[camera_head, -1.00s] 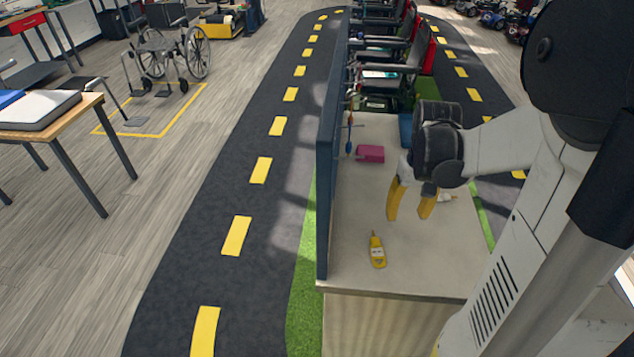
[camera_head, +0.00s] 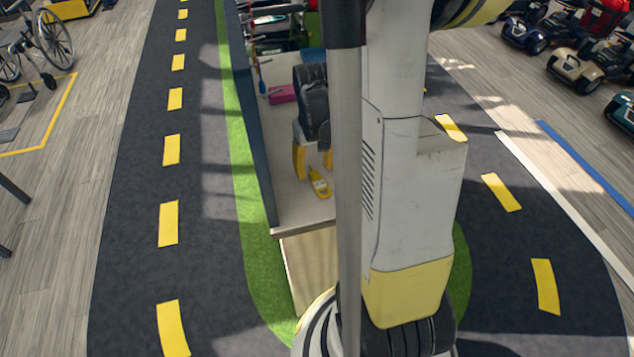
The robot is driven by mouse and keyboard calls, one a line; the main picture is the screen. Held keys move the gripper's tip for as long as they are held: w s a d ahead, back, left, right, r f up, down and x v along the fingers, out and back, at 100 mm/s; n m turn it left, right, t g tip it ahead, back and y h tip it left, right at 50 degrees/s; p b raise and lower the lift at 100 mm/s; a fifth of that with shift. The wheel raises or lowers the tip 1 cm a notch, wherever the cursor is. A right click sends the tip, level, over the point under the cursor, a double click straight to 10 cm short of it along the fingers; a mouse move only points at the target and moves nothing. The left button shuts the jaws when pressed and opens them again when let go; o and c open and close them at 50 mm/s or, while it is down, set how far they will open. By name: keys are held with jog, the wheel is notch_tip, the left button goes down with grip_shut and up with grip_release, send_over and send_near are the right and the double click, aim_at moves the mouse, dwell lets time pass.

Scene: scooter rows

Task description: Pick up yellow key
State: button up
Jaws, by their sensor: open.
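The yellow key (camera_head: 319,184) lies on the pale counter top (camera_head: 290,205), near its front end. It has a yellow body with a pale patch and a thin tip pointing away from me. My gripper (camera_head: 313,172) points down with its yellow fingers apart, over the counter just behind and around the key in the picture. The left finger shows fully. The right finger is partly hidden behind my own arm. I cannot tell how high the fingertips are above the counter, and nothing shows between them as held.
A dark blue panel (camera_head: 247,130) stands along the counter's left edge. A magenta box (camera_head: 282,94) sits farther back on the counter. Parked scooters (camera_head: 575,65) stand at the upper right. My arm hides the counter's right side.

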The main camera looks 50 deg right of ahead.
aim_at(320, 173)
notch_tip(320, 173, down, 2)
jog(key=shift+f, duration=0.1)
jog(key=c, duration=1)
jog(key=shift+c, duration=0.2)
jog(key=shift+r, duration=0.7)
jog(key=r, duration=0.1)
jog(key=r+p, duration=0.1)
jog(key=s+d+r+p, duration=0.1)
jog(key=r, duration=0.1)
jog(key=s+d+r+p, duration=0.1)
jog(key=s+d+r, duration=0.1)
jog(key=s+d+r+p, duration=0.1)
jog(key=s+d+r, duration=0.1)
jog(key=d, duration=0.1)
jog(key=s+d+r+p, duration=0.1)
jog(key=s+d, duration=0.1)
jog(key=s, duration=0.1)
jog(key=shift+d+r, duration=0.3)
jog(key=shift+r, duration=0.1)
